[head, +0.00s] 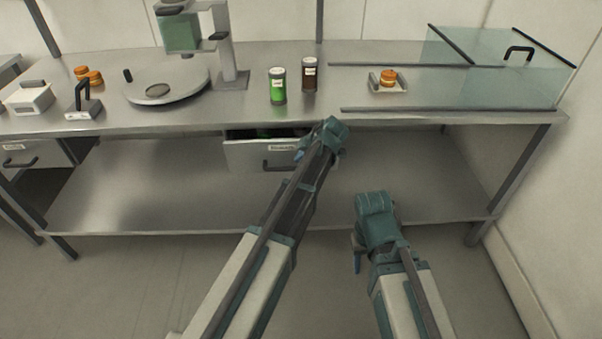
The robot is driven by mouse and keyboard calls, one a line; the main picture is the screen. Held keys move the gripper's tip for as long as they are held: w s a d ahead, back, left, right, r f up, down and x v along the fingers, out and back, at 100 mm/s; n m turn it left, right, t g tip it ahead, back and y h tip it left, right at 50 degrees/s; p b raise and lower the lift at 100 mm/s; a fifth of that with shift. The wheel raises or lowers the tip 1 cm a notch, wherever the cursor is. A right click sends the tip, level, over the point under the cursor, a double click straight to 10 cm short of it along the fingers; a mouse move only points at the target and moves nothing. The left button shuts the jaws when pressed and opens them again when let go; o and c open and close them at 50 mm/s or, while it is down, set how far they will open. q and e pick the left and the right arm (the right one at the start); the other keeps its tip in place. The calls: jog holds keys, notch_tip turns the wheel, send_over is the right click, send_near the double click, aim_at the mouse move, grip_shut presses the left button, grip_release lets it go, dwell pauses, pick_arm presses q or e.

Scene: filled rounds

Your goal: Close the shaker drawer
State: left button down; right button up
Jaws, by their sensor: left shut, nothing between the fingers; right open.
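The shaker drawer (259,153) hangs under the middle of the steel table. It has a pale front with a small label and a dark handle (277,165). It stands partly open, and something green shows inside. My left gripper (302,152) is shut and empty at the drawer's right end, covering that corner; I cannot tell whether it touches the front. My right gripper (357,262) is open and empty, low in front of the table, to the right of the drawer and apart from it.
On the table (310,112) stand a green shaker (278,87), a brown shaker (309,75), a small tray (402,88) with an orange-brown item, a round plate (190,94) and a glass case (500,75). Another drawer (38,154) is at far left. The lower shelf (140,195) is bare.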

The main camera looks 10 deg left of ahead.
pick_arm(q)
jog(key=w, duration=0.2)
jog(key=w+a, duration=0.1)
jog(key=w, duration=0.3)
jog(key=shift+w+a, duration=0.2)
jog(key=shift+a, duration=0.15)
jog(key=shift+w+a, duration=0.15)
jog(key=shift+w, duration=0.15)
jog(key=shift+w+r, duration=0.15)
pick_arm(e)
jog(key=shift+r, duration=0.15)
